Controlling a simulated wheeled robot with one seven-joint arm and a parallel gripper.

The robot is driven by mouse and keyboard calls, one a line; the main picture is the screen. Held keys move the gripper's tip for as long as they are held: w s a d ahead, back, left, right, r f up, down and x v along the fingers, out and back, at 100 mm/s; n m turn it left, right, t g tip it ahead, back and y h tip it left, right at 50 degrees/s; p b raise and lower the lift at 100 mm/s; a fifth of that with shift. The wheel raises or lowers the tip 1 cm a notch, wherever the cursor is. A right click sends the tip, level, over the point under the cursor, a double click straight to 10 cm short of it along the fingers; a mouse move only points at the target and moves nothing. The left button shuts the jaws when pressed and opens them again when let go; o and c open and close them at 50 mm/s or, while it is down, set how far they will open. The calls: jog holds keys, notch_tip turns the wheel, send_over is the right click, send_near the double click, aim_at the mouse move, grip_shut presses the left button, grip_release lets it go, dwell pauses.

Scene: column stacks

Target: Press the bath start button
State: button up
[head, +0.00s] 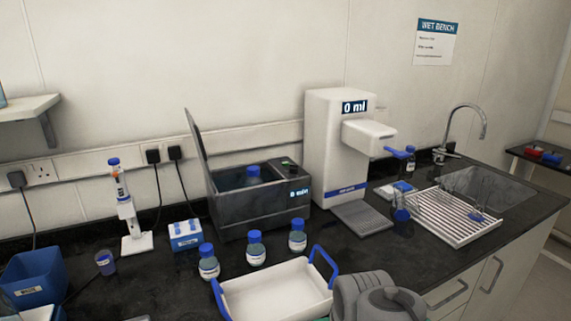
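The bath (245,217) is a dark grey box on the black bench, left of the white dispenser. Its lid (197,150) stands open, tilted up at the left. A blue-capped bottle (253,172) sits inside the bath. A small green button (286,160) is on a dark raised panel at the bath's back right corner. The bath's front display (299,193) seems to read 0 min. Grey rounded links of my arm show at the bottom, right of the white tray. My gripper's fingers are not visible.
Three blue-capped bottles (256,248) stand in front of the bath. A white tray with blue handles (275,290) lies nearer. The dispenser (334,150) reads 0 ml. A drying rack (455,220) and sink are at right. A pipette stand (134,240) is at left.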

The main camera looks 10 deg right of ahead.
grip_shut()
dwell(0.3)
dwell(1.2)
